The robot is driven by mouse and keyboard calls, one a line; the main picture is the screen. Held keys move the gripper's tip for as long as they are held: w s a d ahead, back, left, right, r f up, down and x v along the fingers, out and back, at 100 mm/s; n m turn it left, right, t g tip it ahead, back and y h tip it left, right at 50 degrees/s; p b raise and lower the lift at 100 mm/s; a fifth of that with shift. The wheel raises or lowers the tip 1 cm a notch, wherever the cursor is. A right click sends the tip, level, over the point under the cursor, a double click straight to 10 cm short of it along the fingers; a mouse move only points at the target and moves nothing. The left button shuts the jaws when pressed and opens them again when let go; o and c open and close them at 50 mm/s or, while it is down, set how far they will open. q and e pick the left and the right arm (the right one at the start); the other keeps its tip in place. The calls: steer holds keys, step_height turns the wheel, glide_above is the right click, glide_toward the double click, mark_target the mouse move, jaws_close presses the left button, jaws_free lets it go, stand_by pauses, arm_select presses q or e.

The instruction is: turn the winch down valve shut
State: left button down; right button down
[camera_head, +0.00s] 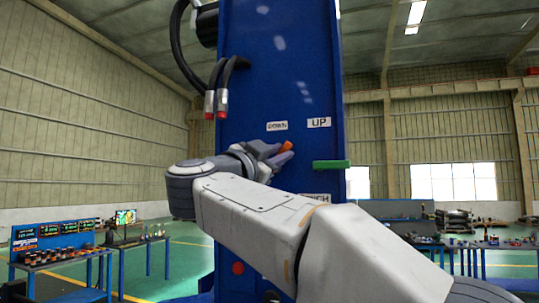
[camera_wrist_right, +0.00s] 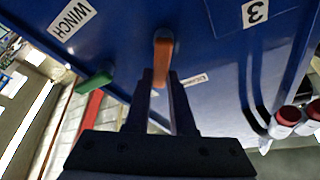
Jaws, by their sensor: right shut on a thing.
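The orange handle of the DOWN valve (camera_head: 286,146) is on the blue crane column, below the DOWN label (camera_head: 277,126). Only its end shows past my right gripper (camera_head: 275,154). In the right wrist view the orange handle (camera_wrist_right: 163,48) runs into the gap between the two dark fingers of my right gripper (camera_wrist_right: 161,80), which is shut on it. The green handle (camera_head: 331,164) under the UP label (camera_head: 318,122) lies level in the head view. The green handle also shows in the wrist view (camera_wrist_right: 95,82), apart from the fingers. My left gripper is out of view.
The blue column (camera_head: 265,45) fills the middle of the head view. Black hoses with red and silver ends (camera_head: 215,103) hang at its upper left. My right arm hides part of the lower column and its WINCH label. Workbenches (camera_head: 60,256) stand behind on the left and right.

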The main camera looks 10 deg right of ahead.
steer(key=m+g, duration=0.1)
steer(key=m, duration=0.1)
steer(key=f+m+g, duration=0.1)
steer(key=m, duration=0.2)
steer(key=m+g, duration=0.1)
steer(key=m, duration=0.1)
steer(key=shift+s+d+f+m, duration=0.2)
steer(key=shift+s+d+m, duration=0.1)
steer(key=shift+d+m, duration=0.1)
steer(key=shift+d+f+m+g+y, duration=0.15)
steer(key=shift+f+m+g, duration=0.1)
steer(key=shift+m, duration=0.45)
steer(key=shift+a+f+m+g+y, duration=0.1)
steer(key=shift+f+m+g+y, duration=0.15)
steer(key=shift+m, duration=0.45)
steer(key=shift+d+f+m+g+y, duration=0.1)
steer(key=shift+m+g, duration=0.2)
steer(key=shift+m, duration=0.4)
steer(key=shift+f, duration=0.1)
steer(key=c, duration=0.8)
jaws_free()
steer(key=shift+o, duration=0.2)
steer(key=v, duration=1)
steer(key=shift+s+a+b, duration=0.2)
steer(key=shift+b, duration=0.15)
